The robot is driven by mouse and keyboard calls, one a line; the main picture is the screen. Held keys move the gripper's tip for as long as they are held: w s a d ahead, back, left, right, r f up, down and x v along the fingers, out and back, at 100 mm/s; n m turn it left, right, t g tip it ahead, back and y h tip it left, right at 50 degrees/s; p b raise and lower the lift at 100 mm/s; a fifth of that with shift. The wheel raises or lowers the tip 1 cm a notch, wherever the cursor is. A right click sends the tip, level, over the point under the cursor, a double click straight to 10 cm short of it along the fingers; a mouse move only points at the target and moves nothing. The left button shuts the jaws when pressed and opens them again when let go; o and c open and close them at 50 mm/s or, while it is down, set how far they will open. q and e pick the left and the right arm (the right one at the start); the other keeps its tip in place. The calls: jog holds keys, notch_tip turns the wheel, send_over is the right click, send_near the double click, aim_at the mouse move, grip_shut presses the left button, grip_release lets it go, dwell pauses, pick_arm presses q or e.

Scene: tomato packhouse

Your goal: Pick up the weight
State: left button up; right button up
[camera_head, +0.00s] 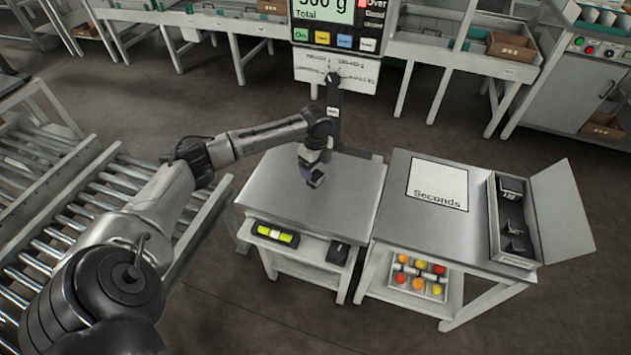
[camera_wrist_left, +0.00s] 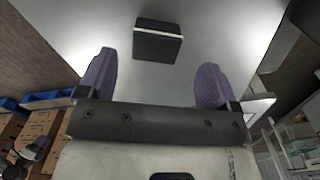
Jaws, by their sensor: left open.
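A dark squarish block, which looks like the weight (camera_wrist_left: 158,43), shows in the left wrist view against a pale metal surface. It lies beyond and between my fingertips, apart from both. My left gripper (camera_head: 313,178) is above the steel scale platform (camera_head: 342,207) in the head view, pointing down. Its two purple fingers show spread and empty in the left wrist view (camera_wrist_left: 158,80). In the head view I cannot make out the block; the gripper may hide it. My right gripper is not in view.
The scale's display (camera_head: 335,25) stands on a post behind the platform. A table at right holds a "Seconds" sheet (camera_head: 437,186) and an open case (camera_head: 497,240) with several dark pieces. A tray of produce (camera_head: 417,290) sits below. A roller conveyor (camera_head: 100,205) runs at left.

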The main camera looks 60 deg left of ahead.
aim_at(315, 175)
pick_arm(q)
jog(key=shift+s+d+f+b, duration=0.1)
jog(key=shift+f+b, duration=0.6)
jog(key=shift+f, duration=0.45)
jog(key=shift+s+d+f+b, duration=0.1)
jog(key=shift+f+b, duration=0.6)
jog(key=shift+f, duration=0.9)
jog(key=shift+r, duration=0.1)
